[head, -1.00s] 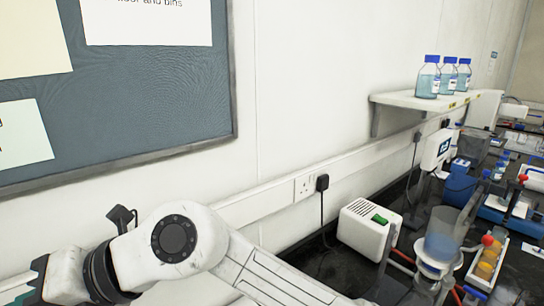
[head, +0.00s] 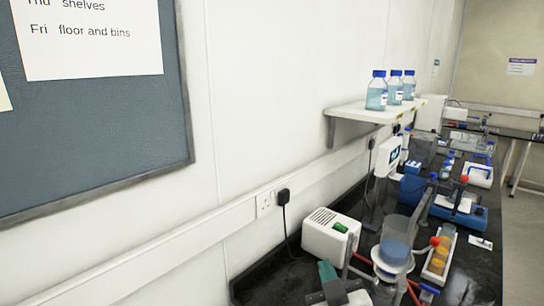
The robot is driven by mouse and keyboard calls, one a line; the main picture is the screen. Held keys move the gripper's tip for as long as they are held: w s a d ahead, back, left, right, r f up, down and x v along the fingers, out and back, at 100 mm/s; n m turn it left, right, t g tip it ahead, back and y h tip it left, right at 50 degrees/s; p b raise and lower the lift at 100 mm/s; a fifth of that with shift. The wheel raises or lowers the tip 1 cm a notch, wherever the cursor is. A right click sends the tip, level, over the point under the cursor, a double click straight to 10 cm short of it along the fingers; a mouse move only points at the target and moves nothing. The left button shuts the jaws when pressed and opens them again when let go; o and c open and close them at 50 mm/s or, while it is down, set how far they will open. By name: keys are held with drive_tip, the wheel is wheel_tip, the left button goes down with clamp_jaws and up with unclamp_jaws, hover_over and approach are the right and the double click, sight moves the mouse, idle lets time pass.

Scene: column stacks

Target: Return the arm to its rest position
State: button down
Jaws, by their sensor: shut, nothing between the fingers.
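Only a small part of my arm shows, at the bottom edge of the head view. My gripper (head: 328,270) appears there as a green and dark grey end, just below the white box on the bench. It looks shut, with nothing seen held in it. The rest of my arm is below the picture.
A white box (head: 331,234) and a clear vessel with blue liquid (head: 394,250) stand near the gripper on the dark bench. An amber-filled rack (head: 440,254) is to their right. Blue-capped bottles (head: 377,93) stand on a wall shelf (head: 355,112).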

drive_tip(key=s+d+f+m+g+h, duration=0.1)
drive_tip(key=s+d+f+m+g, duration=0.1)
drive_tip(key=s+d+f+g, duration=0.5)
drive_tip(key=s+d+f+m+g+h, duration=0.15)
drive_tip(key=s+d+f, duration=0.3)
drive_tip(key=f, duration=0.55)
drive_tip(key=s+d+f+g, duration=0.2)
drive_tip(key=s+f, duration=0.1)
drive_tip(key=s, duration=0.5)
drive_tip(key=s+d+f+m+g+p, duration=0.1)
drive_tip(key=s+d+f+g, duration=0.1)
drive_tip(key=s, duration=0.6)
drive_tip(key=s+d+f+g, duration=0.2)
drive_tip(key=s+f+g, duration=0.1)
drive_tip(key=s, duration=0.5)
drive_tip(key=shift+f+m+y+p, duration=0.35)
drive_tip(key=shift+f+y, duration=0.1)
drive_tip(key=shift+f, duration=0.2)
drive_tip(key=c, duration=1.8)
unclamp_jaws()
